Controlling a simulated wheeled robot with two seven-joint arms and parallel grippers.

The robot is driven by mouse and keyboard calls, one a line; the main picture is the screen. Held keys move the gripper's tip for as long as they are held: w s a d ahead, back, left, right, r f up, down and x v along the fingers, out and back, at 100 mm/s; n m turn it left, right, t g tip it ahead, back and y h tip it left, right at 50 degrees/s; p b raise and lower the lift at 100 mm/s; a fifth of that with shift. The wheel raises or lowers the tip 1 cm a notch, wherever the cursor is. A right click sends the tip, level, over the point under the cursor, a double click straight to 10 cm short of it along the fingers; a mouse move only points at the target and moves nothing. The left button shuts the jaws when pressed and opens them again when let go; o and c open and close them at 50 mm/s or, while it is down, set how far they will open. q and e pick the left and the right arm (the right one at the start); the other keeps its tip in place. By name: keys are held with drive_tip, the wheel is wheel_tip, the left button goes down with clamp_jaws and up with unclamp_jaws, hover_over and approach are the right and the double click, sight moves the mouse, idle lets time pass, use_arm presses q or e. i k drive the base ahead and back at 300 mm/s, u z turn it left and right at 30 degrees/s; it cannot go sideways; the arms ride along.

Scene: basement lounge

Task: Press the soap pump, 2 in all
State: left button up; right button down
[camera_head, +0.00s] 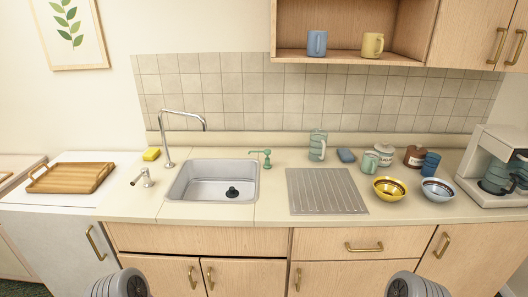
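A green pump-like fixture with a spout pointing left (264,158) stands on the counter just behind the right rear corner of the sink. A short chrome fixture with a small spout (146,178) stands on the counter left of the sink. I cannot tell for certain which of the two is the soap pump. Both stand upright and nothing touches them. Neither of my grippers is in view; only rounded grey parts of my arms show at the bottom edge.
The steel sink (187,194) has a tall chrome faucet (167,140). A yellow sponge (151,154) lies left of it. A ribbed drainboard (325,191), bowls, mugs, jars and a coffee maker (492,168) occupy the right. A wooden tray (80,178) is at left.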

sight(267, 152)
drive_tip(key=z, duration=1.3)
drive_tip(key=i, duration=0.85)
drive_tip(key=u, duration=2.35)
